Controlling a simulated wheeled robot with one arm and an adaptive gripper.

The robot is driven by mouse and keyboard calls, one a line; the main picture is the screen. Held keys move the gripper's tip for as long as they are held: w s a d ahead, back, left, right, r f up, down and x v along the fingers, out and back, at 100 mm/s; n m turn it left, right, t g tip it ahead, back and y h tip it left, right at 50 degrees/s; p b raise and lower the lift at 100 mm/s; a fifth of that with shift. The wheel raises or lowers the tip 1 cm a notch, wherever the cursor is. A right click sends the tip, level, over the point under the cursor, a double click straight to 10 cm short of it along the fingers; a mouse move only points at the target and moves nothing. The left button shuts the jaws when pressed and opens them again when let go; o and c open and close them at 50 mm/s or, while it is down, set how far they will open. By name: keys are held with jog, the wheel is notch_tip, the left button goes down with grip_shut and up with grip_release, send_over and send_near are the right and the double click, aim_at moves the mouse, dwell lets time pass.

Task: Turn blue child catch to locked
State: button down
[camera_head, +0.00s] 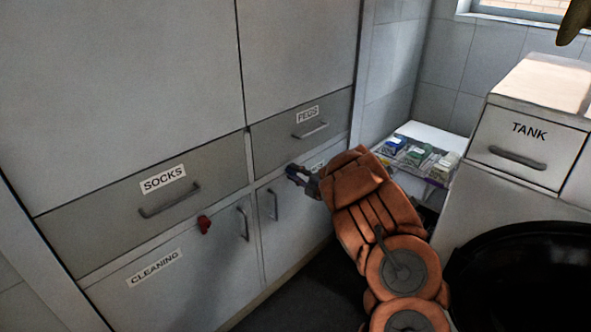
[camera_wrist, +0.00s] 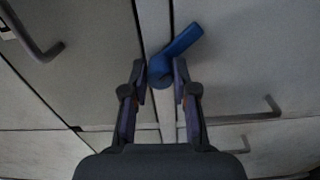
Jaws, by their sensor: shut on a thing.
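The blue child catch (camera_wrist: 184,42) shows in the wrist view as a round knob with a lever pointing up and to the right. My gripper (camera_wrist: 166,80) has a finger on each side of the round knob and is shut on it. In the head view my gripper (camera_head: 303,176) is at the cabinet front, below the PEGS drawer (camera_head: 290,137). It largely hides the catch there, and only a little blue shows among the fingers. I cannot read any locked or unlocked mark.
A red catch (camera_head: 204,225) is on the cabinet front left of my gripper, between the SOCKS drawer (camera_head: 100,220) and the CLEANING door (camera_head: 180,285). Bar handles stick out nearby. A tray of small boxes (camera_head: 412,156) and the TANK unit (camera_head: 525,145) stand at right.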

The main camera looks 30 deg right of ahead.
jog(key=shift+m+p, duration=2.7)
jog(key=shift+m, duration=1.4)
jog(key=c, duration=0.9)
grip_release()
jog(key=v, duration=1.2)
